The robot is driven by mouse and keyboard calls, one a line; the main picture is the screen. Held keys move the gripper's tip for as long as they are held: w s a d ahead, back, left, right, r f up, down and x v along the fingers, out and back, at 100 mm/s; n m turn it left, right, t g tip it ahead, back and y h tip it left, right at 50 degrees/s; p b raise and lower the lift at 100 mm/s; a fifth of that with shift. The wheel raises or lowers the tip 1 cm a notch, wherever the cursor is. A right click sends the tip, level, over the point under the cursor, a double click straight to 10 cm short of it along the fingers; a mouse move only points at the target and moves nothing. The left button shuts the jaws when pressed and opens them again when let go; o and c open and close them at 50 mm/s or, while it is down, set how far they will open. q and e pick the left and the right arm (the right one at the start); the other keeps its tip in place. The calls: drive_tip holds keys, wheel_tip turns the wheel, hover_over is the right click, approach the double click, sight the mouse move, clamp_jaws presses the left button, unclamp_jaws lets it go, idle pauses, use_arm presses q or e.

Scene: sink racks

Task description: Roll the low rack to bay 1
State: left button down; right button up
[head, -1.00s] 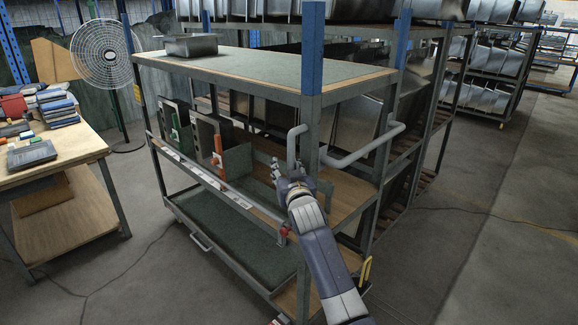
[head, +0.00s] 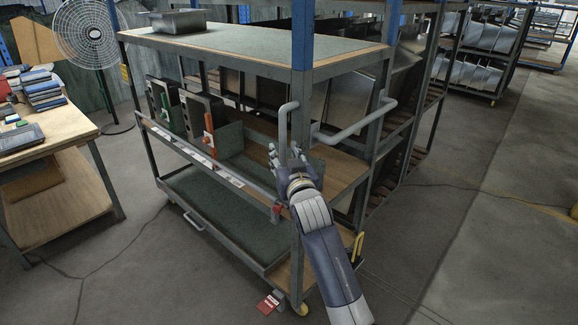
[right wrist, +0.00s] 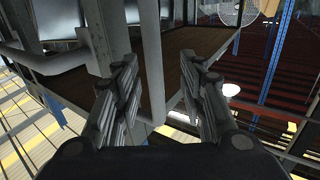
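The low rack (head: 245,68) is a grey-framed cart with a green-topped upper shelf, a middle shelf and a bottom deck, on casters. At its near corner it has a bent grey upright handle (head: 283,128) and a second grey handle (head: 352,134) reaching right. My right gripper (head: 273,155) is beside the upright handle in the head view. In the right wrist view its two fingers (right wrist: 158,85) are spread apart, with a grey post visible between and beyond them. Contact with the handle cannot be told. My left gripper is out of view.
A wooden workbench (head: 75,130) with books stands left, near a fan (head: 85,35). Taller racks with sinks stand behind. The floor (head: 480,190) on the right is clear.

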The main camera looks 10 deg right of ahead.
drive_tip(key=shift+s, duration=2.65)
drive_tip(key=s+f+n+g, duration=0.1)
drive_tip(key=s+f+g, duration=0.25)
drive_tip(key=f, duration=1.45)
drive_tip(key=s+f+g, duration=0.3)
drive_tip(key=s+f, duration=0.1)
drive_tip(key=f, duration=1.4)
drive_tip(key=s+d+f+g, duration=0.3)
drive_tip(key=s+f+g, duration=0.1)
drive_tip(key=s+f, duration=1.4)
drive_tip(key=s+d+f+g, duration=0.2)
drive_tip(key=s+f, duration=0.3)
drive_tip(key=s, duration=0.7)
drive_tip(key=s+d+f+g, duration=0.2)
drive_tip(key=s+f, duration=0.4)
drive_tip(key=s, duration=0.6)
drive_tip(key=s+d+f+n+g, duration=0.1)
drive_tip(key=s+f, duration=0.4)
drive_tip(key=s, duration=0.6)
drive_tip(key=shift+s+d+f+g+h, duration=0.15)
drive_tip(key=shift+s+d+g+h, duration=0.2)
drive_tip(key=shift+d+g, duration=0.6)
